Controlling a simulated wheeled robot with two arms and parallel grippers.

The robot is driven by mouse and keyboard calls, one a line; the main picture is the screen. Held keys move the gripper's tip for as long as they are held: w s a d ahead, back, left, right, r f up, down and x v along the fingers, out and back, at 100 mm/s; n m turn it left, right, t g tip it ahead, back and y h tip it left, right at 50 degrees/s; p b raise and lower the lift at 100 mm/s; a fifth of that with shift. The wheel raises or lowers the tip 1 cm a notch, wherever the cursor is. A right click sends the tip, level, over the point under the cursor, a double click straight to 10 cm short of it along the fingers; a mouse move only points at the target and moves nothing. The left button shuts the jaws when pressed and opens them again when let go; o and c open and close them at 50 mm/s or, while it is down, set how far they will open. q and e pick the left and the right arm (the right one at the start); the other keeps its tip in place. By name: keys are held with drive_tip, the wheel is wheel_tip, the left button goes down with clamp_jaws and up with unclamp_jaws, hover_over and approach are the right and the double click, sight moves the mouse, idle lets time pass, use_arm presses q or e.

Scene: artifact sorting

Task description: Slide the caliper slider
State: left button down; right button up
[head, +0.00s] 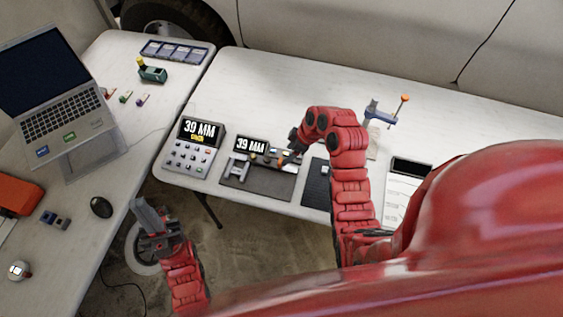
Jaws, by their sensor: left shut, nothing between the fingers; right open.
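The caliper (240,167) lies on a dark grey mat (251,198) on the far table, below a small display reading 39 MM (251,145). Orange and metal parts of it show toward its right end. My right gripper (289,152) is open at the right end of the caliper. The fingers are small and partly hidden, so I cannot tell whether they touch the slider. My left gripper (148,217) is shut and empty, raised over the gap between the two tables, well away from the caliper.
A keypad unit (195,145), also reading 39 MM, stands left of the mat. A small vise (379,115) stands behind my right arm, and a clipboard (401,199) lies right of it. A laptop (62,95) and mouse (101,207) are on the left table. The far table's back is mostly clear.

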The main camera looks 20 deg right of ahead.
sight(281, 160)
drive_tip(key=shift+p+x, duration=1.05)
drive_tip(key=shift+x, duration=2.2)
drive_tip(key=shift+w, duration=0.1)
clamp_jaws()
